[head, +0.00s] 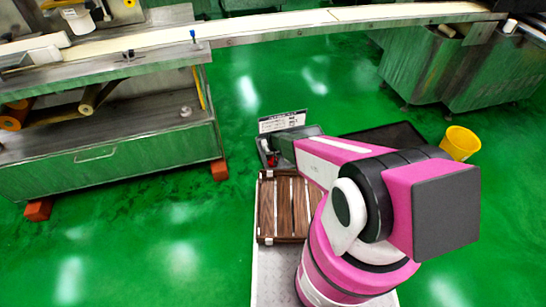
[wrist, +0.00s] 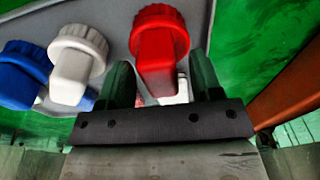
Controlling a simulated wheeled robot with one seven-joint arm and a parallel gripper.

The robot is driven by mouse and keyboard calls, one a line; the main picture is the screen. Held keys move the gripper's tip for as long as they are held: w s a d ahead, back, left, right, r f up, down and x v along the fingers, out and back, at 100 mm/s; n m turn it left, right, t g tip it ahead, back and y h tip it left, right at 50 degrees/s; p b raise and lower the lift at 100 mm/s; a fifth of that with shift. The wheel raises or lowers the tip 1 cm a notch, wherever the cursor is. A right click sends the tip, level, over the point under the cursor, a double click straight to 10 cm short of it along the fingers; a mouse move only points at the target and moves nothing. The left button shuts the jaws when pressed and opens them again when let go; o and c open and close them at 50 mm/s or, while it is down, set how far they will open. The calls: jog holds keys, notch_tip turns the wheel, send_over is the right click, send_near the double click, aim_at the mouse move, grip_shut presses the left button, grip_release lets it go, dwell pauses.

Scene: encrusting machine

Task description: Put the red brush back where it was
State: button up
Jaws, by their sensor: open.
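The red brush (wrist: 160,45) has a ribbed round end and a flat red part below it. In the wrist view it lies against a grey surface (wrist: 112,18), to the right of a white brush and a blue one. My gripper (wrist: 160,77) is open, with one dark finger on each side of the red brush's lower part. I cannot tell whether the fingers touch it. In the head view a small red spot (head: 272,160) shows in a grey tray (head: 262,146) beside my gripper.
The white brush (wrist: 80,50) and blue brush (wrist: 22,75) sit close to the left finger. A white sign (head: 282,121) stands behind the tray. A brown slatted crate (head: 267,205) is in front of it. A yellow bucket (head: 461,142) stands to the right.

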notch_tip(320, 180, up, 11)
jog(key=s, duration=0.2)
jog(key=s+d+r+m, duration=0.1)
jog(key=s+d+r, duration=0.4)
jog(key=r, duration=0.6)
jog(key=s+d+r+m+g, duration=0.1)
jog(key=s+d+r, duration=0.5)
jog(key=r, duration=0.6)
jog(key=s+d+r+m, duration=0.1)
jog(key=s+d+r, duration=0.4)
jog(key=d+r, duration=0.3)
notch_tip(320, 180, up, 3)
jog(key=shift+s+r, duration=0.2)
jog(key=shift+s, duration=0.05)
jog(key=shift+d, duration=0.1)
